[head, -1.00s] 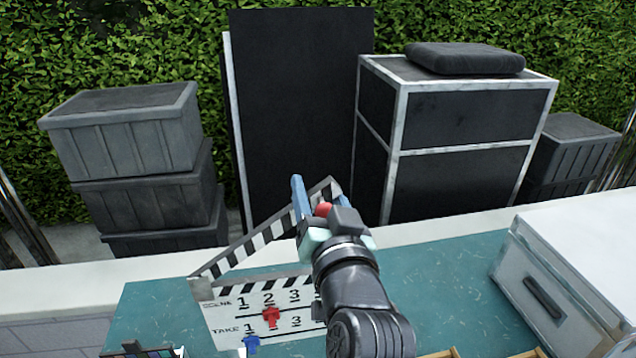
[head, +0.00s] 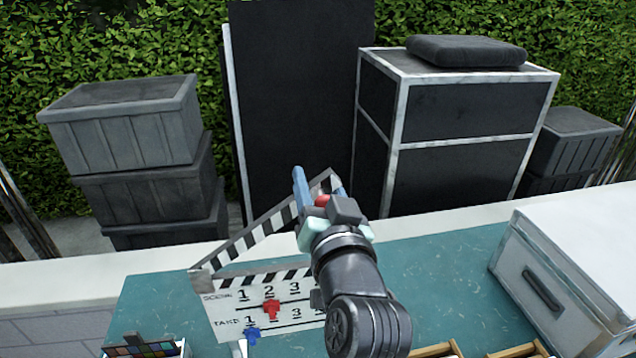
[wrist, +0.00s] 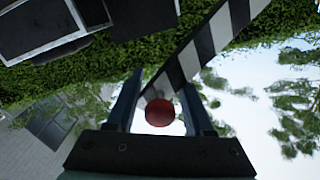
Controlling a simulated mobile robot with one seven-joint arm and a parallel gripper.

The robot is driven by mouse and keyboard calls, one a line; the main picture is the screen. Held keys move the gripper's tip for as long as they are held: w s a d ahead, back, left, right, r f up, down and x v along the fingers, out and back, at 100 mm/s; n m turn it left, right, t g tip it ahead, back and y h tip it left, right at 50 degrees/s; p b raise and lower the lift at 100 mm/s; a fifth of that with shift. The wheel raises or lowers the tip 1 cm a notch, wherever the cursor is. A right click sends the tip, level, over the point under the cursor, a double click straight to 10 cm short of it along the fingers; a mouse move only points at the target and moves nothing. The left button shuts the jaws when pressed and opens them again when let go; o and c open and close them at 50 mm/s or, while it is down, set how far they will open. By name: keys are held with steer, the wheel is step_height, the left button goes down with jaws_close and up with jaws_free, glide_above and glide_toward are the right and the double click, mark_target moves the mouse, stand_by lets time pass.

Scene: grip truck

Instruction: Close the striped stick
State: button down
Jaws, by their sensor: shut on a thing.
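The clapperboard (head: 240,312) stands on the teal tabletop, its white face with black lettering and numbers toward me. Its black-and-white striped stick (head: 262,233) is raised at an angle from the board's upper left corner, leaving a wedge-shaped gap above the board's striped top edge. My gripper (head: 318,180) is at the stick's raised right end, with its blue fingers around it. In the wrist view, the striped stick (wrist: 205,45) runs down between the fingers (wrist: 158,100). A round red thing (wrist: 160,112) sits between the fingers and hides part of the contact. My arm hides the board's right side.
Red and blue clips (head: 271,308) are on the board's face. A colour chart (head: 143,348) is at the front left. A white case (head: 570,265) with a dark handle stands at the right. Stacked grey bins (head: 125,130) and a black cabinet (head: 470,130) stand behind the table.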

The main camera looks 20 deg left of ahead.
steer(key=shift+d+f, duration=0.1)
steer(key=shift+f, duration=0.05)
steer(key=d+f+m+b, duration=0.1)
steer(key=f+b, duration=0.1)
steer(key=f, duration=0.1)
steer(key=w+d+f+m+b, duration=0.1)
steer(key=f+m+b, duration=0.1)
steer(key=f, duration=0.1)
steer(key=w+d+f+m+b, duration=0.1)
steer(key=f+b, duration=0.1)
steer(key=f, duration=0.1)
steer(key=shift+w+d+f+m, duration=0.1)
steer(key=shift+w+d+m, duration=0.05)
steer(key=shift+m, duration=0.15)
steer(key=shift+w+d+f+m+b, duration=0.15)
steer(key=shift+f+m+b, duration=0.4)
steer(key=shift+f, duration=0.5)
steer(key=c, duration=0.7)
jaws_free()
steer(key=shift+c, duration=0.2)
steer(key=shift+o, duration=0.5)
steer(key=shift+r, duration=0.1)
steer(key=b+v, duration=0.3)
steer(key=v, duration=1)
